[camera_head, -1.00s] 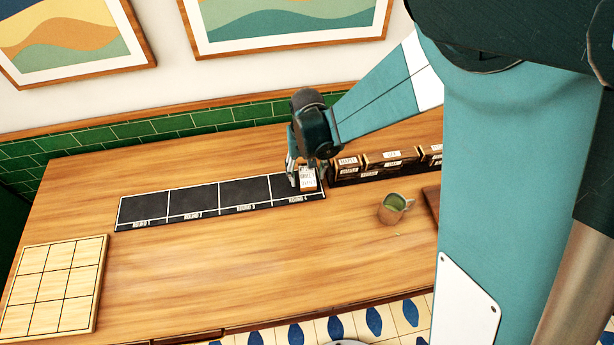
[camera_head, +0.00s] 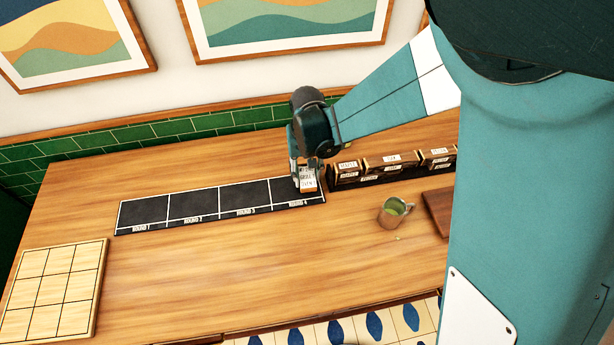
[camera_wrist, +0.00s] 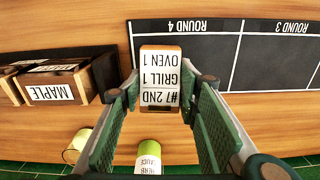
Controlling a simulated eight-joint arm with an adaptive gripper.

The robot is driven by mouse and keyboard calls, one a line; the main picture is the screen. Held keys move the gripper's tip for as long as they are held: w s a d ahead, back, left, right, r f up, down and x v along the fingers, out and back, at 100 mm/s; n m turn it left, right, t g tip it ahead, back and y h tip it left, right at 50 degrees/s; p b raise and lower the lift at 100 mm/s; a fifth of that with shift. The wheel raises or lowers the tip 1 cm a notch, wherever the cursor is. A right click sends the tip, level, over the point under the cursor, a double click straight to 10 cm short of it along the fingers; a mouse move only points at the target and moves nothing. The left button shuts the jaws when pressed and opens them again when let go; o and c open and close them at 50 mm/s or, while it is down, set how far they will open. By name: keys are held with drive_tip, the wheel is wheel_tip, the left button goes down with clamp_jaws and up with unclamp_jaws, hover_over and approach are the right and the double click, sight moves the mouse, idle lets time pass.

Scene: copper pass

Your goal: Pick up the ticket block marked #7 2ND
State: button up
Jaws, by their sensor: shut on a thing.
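The ticket block (camera_wrist: 160,75) has an orange-brown top edge and a white face reading "#7 2ND, GRILL 1, OVEN 1", upside down in the wrist view. My gripper (camera_wrist: 167,90) is shut on it, one green-padded finger at each side. In the head view the block (camera_head: 308,183) shows below my gripper (camera_head: 307,177), at the ROUND 4 end of the black mat (camera_head: 193,205). Whether the block touches the mat or hangs just above it I cannot tell.
A dark rack of labelled wooden boxes (camera_head: 390,163) stands close to the right of my gripper. A mug with green contents (camera_head: 392,212) is in front of it. A wooden grid board (camera_head: 52,290) lies at left. The other mat cells are empty.

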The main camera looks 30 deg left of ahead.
sight(307, 174)
drive_tip(key=shift+r, duration=4.05)
